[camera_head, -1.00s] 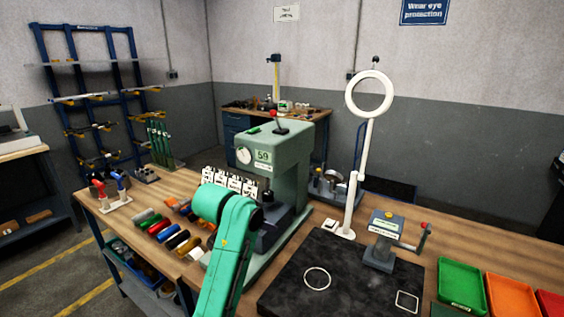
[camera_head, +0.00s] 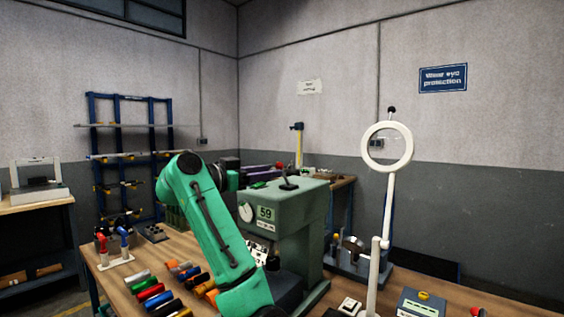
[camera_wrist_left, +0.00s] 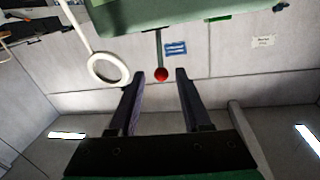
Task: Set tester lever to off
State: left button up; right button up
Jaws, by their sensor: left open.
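The tester is a green machine (camera_head: 312,212) with a dial and a "59" label on its front. In the left wrist view the tester's green body (camera_wrist_left: 160,12) is at the top edge, and the grey rod ends in the red knob (camera_wrist_left: 161,74). My left gripper (camera_wrist_left: 161,75) is open, with its fingers apart and the knob lined up between the tips. I cannot tell if the fingers reach around it. In the head view my green left arm partly hides the tester's front. My right gripper is out of view.
A white ring lamp (camera_head: 388,148) stands to the right of the tester. Several coloured handles (camera_head: 152,293) lie on the bench at lower left. A blue rack (camera_head: 125,150) stands by the wall. A small grey device (camera_head: 421,303) is at lower right.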

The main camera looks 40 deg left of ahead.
aim_at(284, 175)
pick_arm(q)
jog(key=w, duration=0.1)
jog(key=w+p, duration=0.1)
jog(key=w, duration=0.3)
jog(key=shift+d+r+p, duration=0.1)
jog(key=shift+d+p, duration=0.2)
jog(key=shift+w, duration=0.1)
grip_shut()
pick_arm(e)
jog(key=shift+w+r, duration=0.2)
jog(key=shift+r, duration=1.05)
